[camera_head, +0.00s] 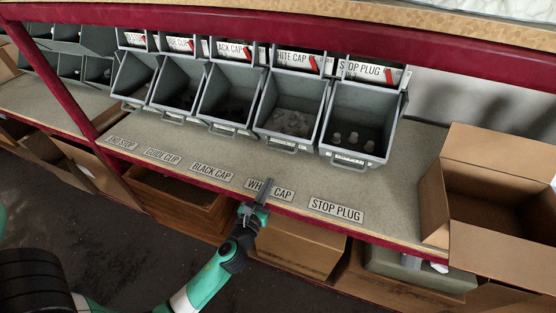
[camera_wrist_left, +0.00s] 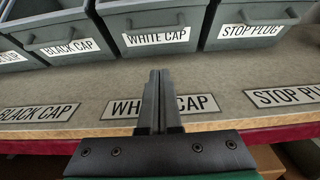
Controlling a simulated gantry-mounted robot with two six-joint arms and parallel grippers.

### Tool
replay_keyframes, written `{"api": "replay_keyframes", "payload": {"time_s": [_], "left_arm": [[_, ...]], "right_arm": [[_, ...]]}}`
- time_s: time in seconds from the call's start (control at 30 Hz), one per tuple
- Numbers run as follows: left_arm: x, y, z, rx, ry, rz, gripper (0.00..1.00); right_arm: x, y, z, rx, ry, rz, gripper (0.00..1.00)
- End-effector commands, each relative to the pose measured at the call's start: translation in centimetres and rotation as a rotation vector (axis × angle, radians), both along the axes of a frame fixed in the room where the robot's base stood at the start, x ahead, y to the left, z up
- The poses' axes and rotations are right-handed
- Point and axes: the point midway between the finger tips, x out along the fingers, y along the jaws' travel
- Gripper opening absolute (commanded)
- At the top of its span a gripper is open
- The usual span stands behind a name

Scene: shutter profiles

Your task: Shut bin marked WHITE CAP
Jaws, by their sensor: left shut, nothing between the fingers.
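The grey WHITE CAP bin (camera_head: 292,109) is tilted open in the row on the shelf, with pale caps inside. Its front handle and its label (camera_wrist_left: 158,36) show in the left wrist view. My left gripper (camera_head: 267,183) is shut and empty. It is over the WHITE CAP shelf label (camera_head: 283,193), in front of the bin and apart from it. In the left wrist view its closed fingers (camera_wrist_left: 158,75) point at the bin front and cover part of the shelf label. My right gripper is in neither view.
The tilted-open STOP PLUG bin (camera_head: 360,118) is to the right and the BLACK CAP bin (camera_head: 229,98) to the left. More open bins stand further left. An open cardboard box (camera_head: 495,190) stands at the right. The shelf (camera_head: 230,158) is clear in front of the bins.

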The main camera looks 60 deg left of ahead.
Motion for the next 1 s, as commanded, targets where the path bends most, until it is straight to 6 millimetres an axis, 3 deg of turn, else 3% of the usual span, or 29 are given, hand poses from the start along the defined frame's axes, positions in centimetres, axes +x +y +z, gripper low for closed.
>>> {"api": "replay_keyframes", "payload": {"time_s": [0.27,0.3,0.4,1.0], "left_arm": [[4.4,4.4,-0.3,0.000,-0.003,0.002,0.00],[4.8,4.7,0.9,0.001,-0.005,0.001,0.00],[5.6,5.4,1.8,0.001,-0.004,0.000,0.00],[6.2,6.1,2.7,-0.002,0.001,0.001,0.00]], "right_arm": [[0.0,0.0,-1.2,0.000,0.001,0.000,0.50],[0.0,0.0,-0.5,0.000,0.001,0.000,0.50],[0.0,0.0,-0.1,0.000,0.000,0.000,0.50],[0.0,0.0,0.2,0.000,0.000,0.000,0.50]]}}
